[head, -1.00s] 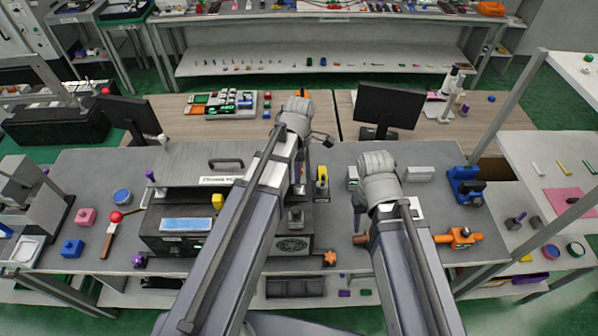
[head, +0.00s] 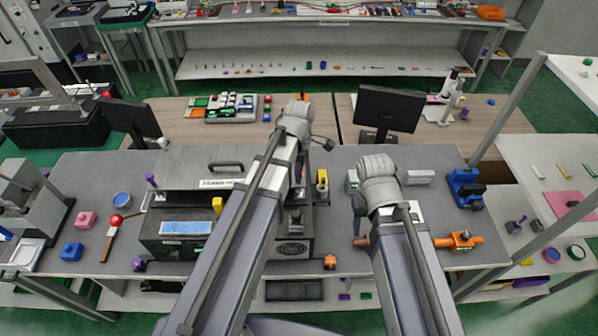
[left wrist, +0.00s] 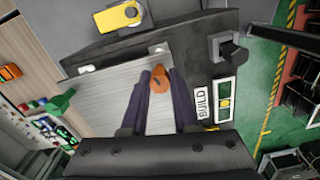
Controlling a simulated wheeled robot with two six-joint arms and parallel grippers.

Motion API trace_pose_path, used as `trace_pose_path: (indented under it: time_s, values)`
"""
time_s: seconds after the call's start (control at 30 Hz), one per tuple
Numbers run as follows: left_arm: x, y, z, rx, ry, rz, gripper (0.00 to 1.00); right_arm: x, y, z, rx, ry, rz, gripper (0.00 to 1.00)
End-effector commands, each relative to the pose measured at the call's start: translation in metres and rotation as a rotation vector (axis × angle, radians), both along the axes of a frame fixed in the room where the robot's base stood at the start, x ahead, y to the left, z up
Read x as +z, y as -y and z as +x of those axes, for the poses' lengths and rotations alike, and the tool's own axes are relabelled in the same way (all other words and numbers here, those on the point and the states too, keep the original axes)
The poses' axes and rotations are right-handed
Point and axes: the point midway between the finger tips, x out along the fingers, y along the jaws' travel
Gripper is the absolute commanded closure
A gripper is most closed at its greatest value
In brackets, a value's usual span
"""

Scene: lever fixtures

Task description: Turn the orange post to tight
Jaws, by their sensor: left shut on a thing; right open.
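The orange post (left wrist: 161,78) shows in the left wrist view as a pointed orange top with a small dark mark. It stands in front of a brushed metal plate. My left gripper (left wrist: 165,80) has its dark purple fingers on either side of the post and is shut on it. In the head view my left arm hides the fingers and the post. A "BUILD" label (left wrist: 202,104) lies to the right of the gripper. My right gripper (head: 357,222) is open, mostly hidden by its own arm, right of the machine.
A dark square knob (left wrist: 231,52) and a yellow part (left wrist: 119,18) are near the gripper. The grey bench (head: 410,221) holds a blue fixture (head: 466,186) and an orange valve-like fixture (head: 460,241) at right. Two monitors (head: 388,108) stand behind.

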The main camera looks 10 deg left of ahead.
Motion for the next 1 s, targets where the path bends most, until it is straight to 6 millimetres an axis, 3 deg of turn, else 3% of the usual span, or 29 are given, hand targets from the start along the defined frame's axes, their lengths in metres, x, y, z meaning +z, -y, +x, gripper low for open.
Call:
trace_pose_path:
  time_s: [0.37, 1.0]
  values:
    - [-0.0002, 0.0, -0.0001, -0.144, -0.001, 0.0, 1.0, -0.0002, 0.0, 0.0, 0.0, 0.0, 0.0, 0.5]
    - [-0.0002, 0.0003, 0.0002, -0.741, -0.001, 0.0, 1.0, -0.0002, 0.0, 0.0, 0.0, 0.0, 0.0, 0.5]
